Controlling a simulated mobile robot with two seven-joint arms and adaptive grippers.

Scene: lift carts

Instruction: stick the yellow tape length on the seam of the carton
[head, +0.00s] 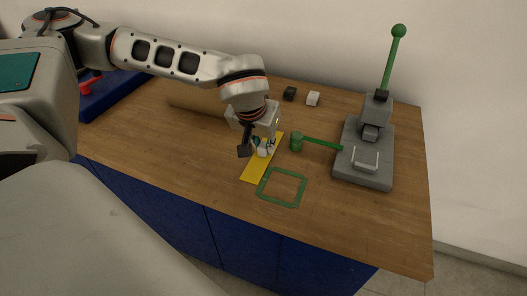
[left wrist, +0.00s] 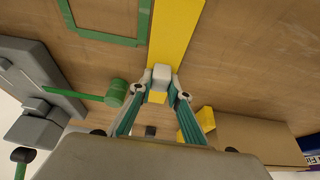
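The yellow tape length (head: 250,170) is a flat strip on or just above the wooden table; it also shows in the left wrist view (left wrist: 176,30). A small white block (left wrist: 161,77) sits on it like a grip tab. My left gripper (head: 264,148) points down over the strip, its fingertips (left wrist: 161,82) against the two sides of this block. The brown carton (head: 190,97) lies behind my left arm, which hides much of it. It also shows in the left wrist view (left wrist: 245,140); its seam is not clear. My right gripper is out of view.
Black (head: 290,93) and white (head: 313,98) blocks stand behind. A blue tray (head: 120,88) is at left.

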